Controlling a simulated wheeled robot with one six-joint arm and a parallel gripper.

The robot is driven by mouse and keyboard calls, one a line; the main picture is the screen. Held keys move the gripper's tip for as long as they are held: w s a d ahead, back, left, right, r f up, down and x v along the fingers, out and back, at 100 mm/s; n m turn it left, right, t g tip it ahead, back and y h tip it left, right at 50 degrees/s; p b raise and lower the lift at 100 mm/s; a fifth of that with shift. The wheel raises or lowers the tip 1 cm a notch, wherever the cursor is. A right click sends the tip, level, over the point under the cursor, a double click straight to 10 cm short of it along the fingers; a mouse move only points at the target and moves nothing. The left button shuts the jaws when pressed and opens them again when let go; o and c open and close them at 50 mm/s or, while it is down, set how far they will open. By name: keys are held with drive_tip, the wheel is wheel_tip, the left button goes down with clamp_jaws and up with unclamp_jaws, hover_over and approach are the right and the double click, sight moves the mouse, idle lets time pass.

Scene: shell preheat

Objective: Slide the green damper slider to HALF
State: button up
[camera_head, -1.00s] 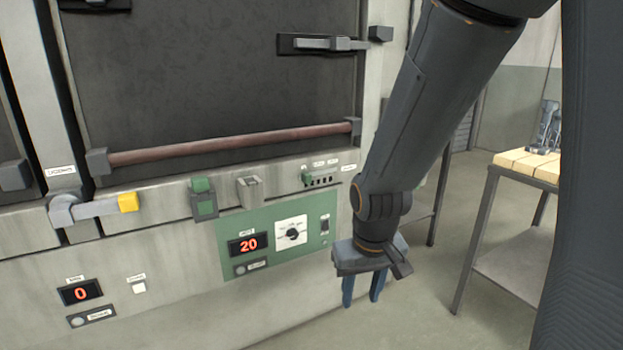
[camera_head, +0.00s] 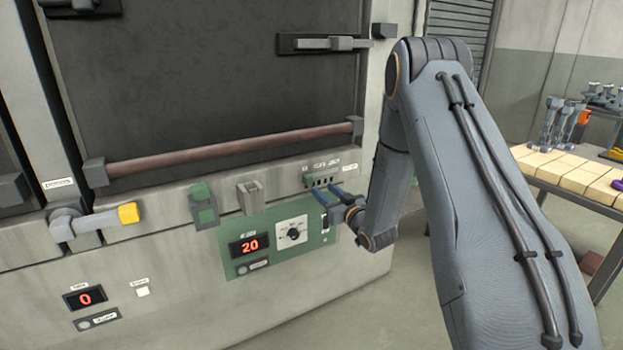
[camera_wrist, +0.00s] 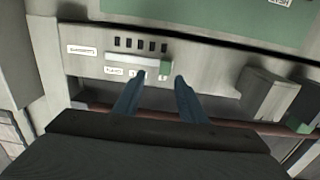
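The green damper slider (camera_head: 308,182) sits at the left end of its short track on the oven front in the head view. In the upside-down wrist view the green slider (camera_wrist: 166,67) is at the right end of the pale track (camera_wrist: 130,60). Small labels lie along the track; they are too blurred to read, and a fingertip partly covers one. My gripper (camera_head: 333,193) is in front of the panel, just below and right of the slider. In the wrist view my gripper (camera_wrist: 160,76) is open, its blue fingertips either side of the slider in the picture. Contact cannot be told.
A green panel with a dial (camera_head: 291,232) and a red display reading 20 (camera_head: 249,245) lies below. A grey block (camera_head: 250,196) and a green switch (camera_head: 203,203) are to the left. A reddish bar (camera_head: 230,149) runs above.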

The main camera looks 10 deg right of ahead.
sight(310, 181)
drive_tip(key=x, duration=0.2)
drive_tip(key=p+x, duration=0.1)
drive_tip(key=x, duration=0.2)
drive_tip(key=a+x, duration=0.1)
drive_tip(key=x, duration=0.2)
drive_tip(key=shift+a+r+p, duration=0.1)
drive_tip(key=shift+p, duration=0.3)
drive_tip(key=shift+c, duration=0.5)
clamp_jaws()
